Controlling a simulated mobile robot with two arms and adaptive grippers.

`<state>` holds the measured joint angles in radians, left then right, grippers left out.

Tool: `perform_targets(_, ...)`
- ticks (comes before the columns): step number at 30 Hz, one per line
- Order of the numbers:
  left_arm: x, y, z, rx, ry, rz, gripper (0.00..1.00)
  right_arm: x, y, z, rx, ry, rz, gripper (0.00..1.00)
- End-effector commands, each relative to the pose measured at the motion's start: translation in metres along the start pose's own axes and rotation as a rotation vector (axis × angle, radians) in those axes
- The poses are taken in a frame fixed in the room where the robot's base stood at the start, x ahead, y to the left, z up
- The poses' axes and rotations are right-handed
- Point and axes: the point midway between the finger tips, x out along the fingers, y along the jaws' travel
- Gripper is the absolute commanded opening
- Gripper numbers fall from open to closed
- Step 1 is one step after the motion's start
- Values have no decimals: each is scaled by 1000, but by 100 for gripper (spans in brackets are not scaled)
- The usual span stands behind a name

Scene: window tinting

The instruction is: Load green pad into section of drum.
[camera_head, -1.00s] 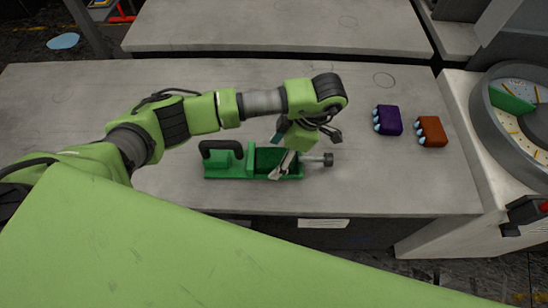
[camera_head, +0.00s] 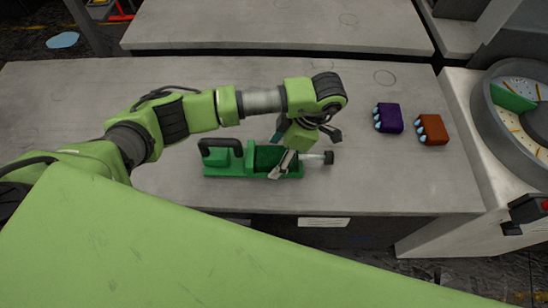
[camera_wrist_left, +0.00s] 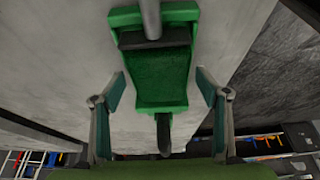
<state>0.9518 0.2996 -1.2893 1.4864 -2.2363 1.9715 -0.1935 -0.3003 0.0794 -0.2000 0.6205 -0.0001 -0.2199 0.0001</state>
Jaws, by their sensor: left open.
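A green fixture (camera_head: 224,163) with a black handle, a dark green hollow and a rod ending in a black knob lies on the near grey table. My left gripper (camera_head: 281,149) is open over its right part. In the left wrist view the fixture (camera_wrist_left: 162,75) lies between the two spread fingers, with gaps on both sides. I cannot tell whether a separate green pad sits in it. The drum (camera_head: 481,115) is a round grey housing at the right edge, with a green wedge (camera_head: 512,97) and sections inside. The picture edge cuts it off.
A purple block (camera_head: 389,118) and an orange block (camera_head: 433,130), each with pale blue tips, stand between the fixture and the drum. The near table (camera_head: 400,185) is otherwise mostly clear. A second grey table (camera_head: 280,25) stands behind a gap.

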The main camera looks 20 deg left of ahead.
Motion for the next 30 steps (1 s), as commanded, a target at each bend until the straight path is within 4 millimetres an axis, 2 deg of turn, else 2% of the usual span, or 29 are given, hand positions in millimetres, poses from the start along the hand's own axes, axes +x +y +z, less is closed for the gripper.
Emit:
perform_targets(5,0,0,0,0,0,0,68,0,0,0,0,0,0,65)
perform_targets(6,0,0,0,0,0,0,65,0,0,0,0,0,0,65)
perform_targets(11,0,0,0,0,0,-1,25,0,0,0,0,0,0,65)
perform_targets(14,1,-1,0,0,1,-2,25,0,0,0,0,0,0,65)
perform_targets(15,1,-1,0,0,1,-2,21,0,0,0,0,0,0,65)
perform_targets(23,2,-2,0,1,2,-4,21,-2,0,0,0,-1,0,65)
perform_targets(28,-4,-3,-3,2,4,-6,21,-11,0,-1,0,-1,0,65)
perform_targets(30,-12,0,-6,2,1,-1,21,-8,0,0,0,-1,0,65)
